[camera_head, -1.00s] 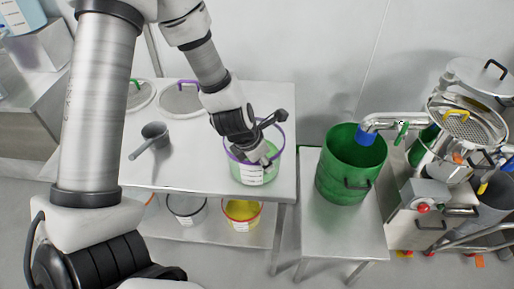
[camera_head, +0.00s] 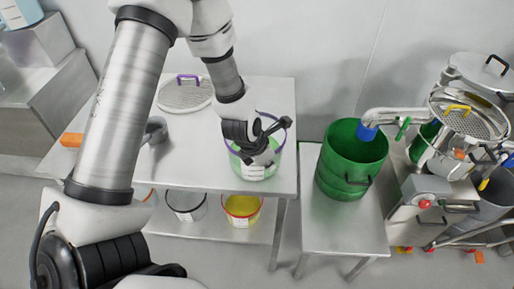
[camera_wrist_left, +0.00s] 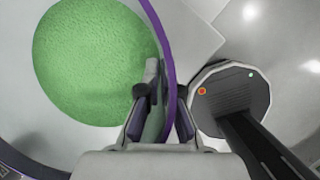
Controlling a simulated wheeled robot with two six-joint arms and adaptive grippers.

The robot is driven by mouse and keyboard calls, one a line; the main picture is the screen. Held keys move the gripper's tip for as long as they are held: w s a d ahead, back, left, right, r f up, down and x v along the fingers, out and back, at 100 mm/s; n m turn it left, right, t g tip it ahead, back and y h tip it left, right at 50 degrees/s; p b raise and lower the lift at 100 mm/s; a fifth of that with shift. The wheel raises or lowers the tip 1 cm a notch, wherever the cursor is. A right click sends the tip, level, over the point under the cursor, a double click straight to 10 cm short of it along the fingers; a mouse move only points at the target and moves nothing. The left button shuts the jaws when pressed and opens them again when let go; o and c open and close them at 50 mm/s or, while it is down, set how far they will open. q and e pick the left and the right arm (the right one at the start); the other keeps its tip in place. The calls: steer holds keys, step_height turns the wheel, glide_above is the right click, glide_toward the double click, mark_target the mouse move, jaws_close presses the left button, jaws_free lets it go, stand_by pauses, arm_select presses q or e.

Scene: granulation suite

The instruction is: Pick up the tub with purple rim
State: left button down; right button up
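The tub with the purple rim (camera_head: 252,172) stands upright near the right end of the steel table (camera_head: 205,130). It is clear-walled, has a white label and holds green granules (camera_wrist_left: 95,60). My left gripper (camera_head: 270,140) is over the tub and hides part of its rim. In the left wrist view, the purple rim (camera_wrist_left: 172,75) passes between the fingers of my left gripper (camera_wrist_left: 165,125), one inside the tub and one outside. The fingers look apart, with a gap at the rim. My right gripper is not in view.
A mesh lid with a purple handle (camera_head: 186,93) lies on the table, and a grey scoop (camera_head: 157,129) is partly behind my arm. A red-rimmed tub (camera_head: 242,210) stands on the lower shelf. A green drum (camera_head: 345,170) stands on the right-hand table.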

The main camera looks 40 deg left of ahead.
arm_select(q)
steer(key=shift+r, duration=0.1)
steer(key=shift+r, duration=0.35)
step_height(320, 180, up, 6)
steer(key=shift+w+r+p, duration=0.15)
steer(key=shift+r+p, duration=0.05)
steer(key=shift+p, duration=0.9)
step_height(320, 180, up, 11)
steer(key=p, duration=0.7)
steer(key=shift+f+p, duration=0.15)
steer(key=shift+p, duration=0.25)
